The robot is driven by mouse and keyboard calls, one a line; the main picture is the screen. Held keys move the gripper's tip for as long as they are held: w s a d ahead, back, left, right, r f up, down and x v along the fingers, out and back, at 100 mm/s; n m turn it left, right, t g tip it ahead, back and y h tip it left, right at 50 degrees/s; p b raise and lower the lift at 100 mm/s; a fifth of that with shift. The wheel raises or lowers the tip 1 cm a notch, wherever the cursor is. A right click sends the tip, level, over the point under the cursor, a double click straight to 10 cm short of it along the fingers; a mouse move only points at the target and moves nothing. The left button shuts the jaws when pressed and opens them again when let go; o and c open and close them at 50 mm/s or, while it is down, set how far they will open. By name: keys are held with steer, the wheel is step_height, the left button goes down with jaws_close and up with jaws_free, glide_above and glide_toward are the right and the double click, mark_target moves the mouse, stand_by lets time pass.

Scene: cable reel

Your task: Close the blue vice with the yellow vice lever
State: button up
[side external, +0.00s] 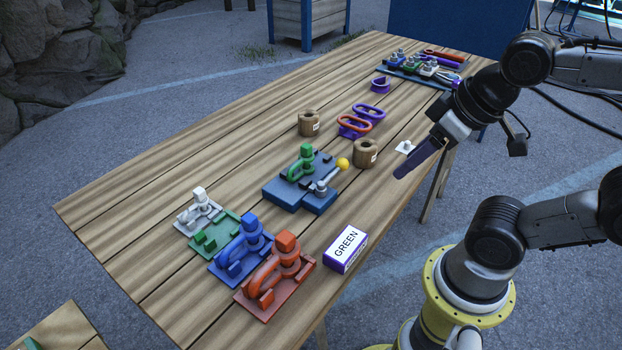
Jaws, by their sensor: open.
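The blue vice (285,194) sits near the middle of the wooden table, with a green part (301,164) standing on it. The vice lever (342,164) is a grey arm ending in a yellow ball, on the vice's right side, with the ball raised and pointing to the back right. My gripper (403,171) has dark purple fingers and hangs to the right of the lever, apart from it. It is open with nothing seen in it; the gap between the fingers is hard to make out from this side.
A box labelled GREEN (346,250) stands in front. White, green, blue and red fixtures (240,250) fill the near left. Two brown spools (366,154) and red and purple rings (354,126) lie behind the vice. A tool rack (412,70) is at the far end.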

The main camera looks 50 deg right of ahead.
steer(key=shift+o, duration=0.8)
steer(key=w+d+r+m+g, duration=0.1)
steer(key=w+r+m, duration=0.3)
steer(key=r+m, duration=0.1)
steer(key=m+g+h, duration=0.1)
steer(key=m+g, duration=0.5)
glide_above(341, 159)
steer(key=w+a, duration=0.2)
step_height(341, 159, down, 8)
steer(key=f, duration=0.4)
steer(key=s+d+f, duration=0.1)
steer(key=f, duration=0.4)
steer(key=s+d+f, duration=0.1)
steer(key=f, duration=0.3)
steer(key=shift+f, duration=0.25)
jaws_close()
